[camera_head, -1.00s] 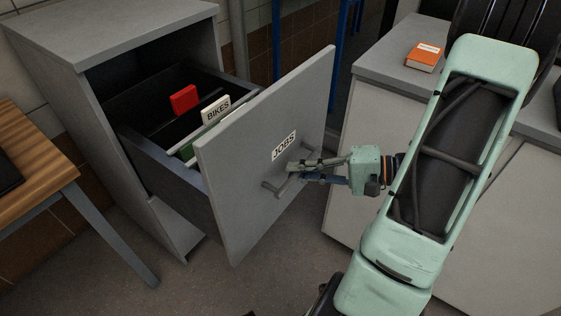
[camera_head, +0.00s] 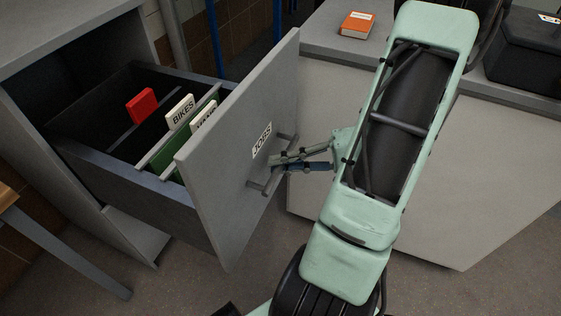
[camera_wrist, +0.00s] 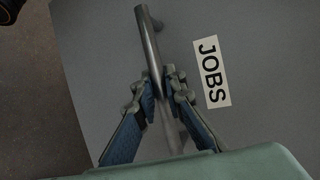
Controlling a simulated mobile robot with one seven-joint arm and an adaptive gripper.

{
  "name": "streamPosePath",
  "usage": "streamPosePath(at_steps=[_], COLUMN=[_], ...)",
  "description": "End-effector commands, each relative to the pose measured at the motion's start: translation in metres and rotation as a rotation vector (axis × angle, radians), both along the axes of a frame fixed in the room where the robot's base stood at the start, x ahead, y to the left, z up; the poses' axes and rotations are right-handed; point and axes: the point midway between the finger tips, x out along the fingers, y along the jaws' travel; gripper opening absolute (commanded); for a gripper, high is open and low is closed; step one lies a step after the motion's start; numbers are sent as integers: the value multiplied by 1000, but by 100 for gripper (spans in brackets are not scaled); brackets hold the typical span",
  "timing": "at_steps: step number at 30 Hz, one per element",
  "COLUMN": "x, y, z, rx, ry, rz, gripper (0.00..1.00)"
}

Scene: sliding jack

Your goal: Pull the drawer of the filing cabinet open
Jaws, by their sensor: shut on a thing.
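The grey filing cabinet (camera_head: 70,30) stands at the left in the head view. Its drawer (camera_head: 130,195) is pulled well out, with the flat front panel (camera_head: 222,185) labelled JOBS facing my arm. The bar handle (camera_head: 264,186) is on that panel below the label. My gripper (camera_head: 275,163) is at the handle, shut on it. In the wrist view my gripper (camera_wrist: 163,92) has one finger on each side of the handle (camera_wrist: 150,45), and the JOBS label (camera_wrist: 211,71) is to the right. The fingers hide part of the bar.
Inside the drawer are a red tab (camera_head: 141,105), a BIKES divider (camera_head: 180,112) and a green folder (camera_head: 170,162). A wooden table (camera_head: 7,197) is at the left edge. A grey counter (camera_head: 325,40) with an orange book (camera_head: 357,25) stands behind my arm.

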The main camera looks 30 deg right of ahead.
Motion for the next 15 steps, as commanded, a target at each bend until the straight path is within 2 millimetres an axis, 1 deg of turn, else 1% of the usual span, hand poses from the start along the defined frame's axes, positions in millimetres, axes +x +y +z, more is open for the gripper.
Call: streamPosePath(at_steps=[2,3,7,8,15], x=[1,1,1,1,0], y=[-1,-1,0,0,0], z=[1,1,1,0,0], rx=[0,0,0,0,0], ry=[-2,-2,-2,-2,0], rz=[-2,-2,-2,-2,-1], gripper=[0,12,26,29,29])
